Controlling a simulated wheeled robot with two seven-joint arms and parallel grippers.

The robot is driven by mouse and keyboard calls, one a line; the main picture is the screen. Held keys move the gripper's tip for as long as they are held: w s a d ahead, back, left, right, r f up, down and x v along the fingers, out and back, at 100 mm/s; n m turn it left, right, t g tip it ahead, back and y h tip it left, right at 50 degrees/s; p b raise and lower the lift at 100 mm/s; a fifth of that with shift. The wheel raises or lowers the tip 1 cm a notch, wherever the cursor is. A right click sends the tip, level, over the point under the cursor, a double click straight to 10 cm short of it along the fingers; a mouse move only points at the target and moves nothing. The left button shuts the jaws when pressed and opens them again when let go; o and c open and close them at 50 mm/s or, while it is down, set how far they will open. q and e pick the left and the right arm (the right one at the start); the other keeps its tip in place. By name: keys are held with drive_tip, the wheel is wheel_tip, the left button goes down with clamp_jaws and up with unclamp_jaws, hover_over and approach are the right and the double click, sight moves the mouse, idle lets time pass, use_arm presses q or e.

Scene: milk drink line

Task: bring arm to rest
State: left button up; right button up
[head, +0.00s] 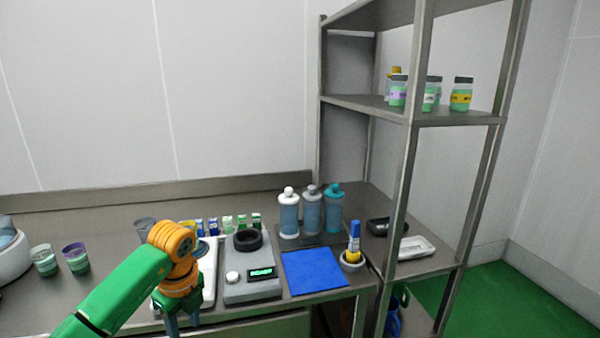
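My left arm comes in from the lower left, green with an orange wrist. My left gripper (182,325) points down at the bottom edge of the head view, in front of the white tray. Its fingertips are cut off by the picture edge, so I cannot tell whether it is open or shut, and nothing is seen in it. My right gripper is not in view.
A grey scale (250,287) with a dark ring on top stands right of my arm, beside a white tray (209,290). A blue mat (313,271), several bottles (289,215) and a metal shelf (385,107) stand further right. Two cups (76,259) stand left.

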use_arm(q)
drive_tip(key=s+d+f+t+h, duration=0.1)
drive_tip(key=d+f+h, duration=0.55)
drive_tip(key=d, duration=0.45)
drive_tip(key=s+d+f+t+h, duration=0.1)
drive_tip(key=s+d+f+h, duration=0.1)
drive_tip(key=d+f+h, duration=0.5)
drive_tip(key=s+a+f+n+t+y, duration=0.2)
drive_tip(key=a+f+n+t+y, duration=0.15)
drive_tip(key=f+n, duration=0.45)
drive_tip(key=s+a+f+n+t+y, duration=0.3)
drive_tip(key=a+f+n+t, duration=0.1)
drive_tip(key=f+n, duration=0.4)
drive_tip(key=s+a+f+n+g+y, duration=0.1)
drive_tip(key=s+a+f+g, duration=0.1)
drive_tip(key=s, duration=0.8)
drive_tip(key=s+a+f+n+g+y, duration=0.2)
drive_tip(key=s+f, duration=0.5)
drive_tip(key=s, duration=0.4)
drive_tip(key=s+a+f+n+g+y, duration=0.1)
drive_tip(key=s+f+g, duration=0.4)
drive_tip(key=s, duration=0.5)
drive_tip(key=shift+s+a+f+n+y, duration=0.15)
drive_tip(key=shift+a+n+y, duration=0.4)
drive_tip(key=shift+a, duration=0.7)
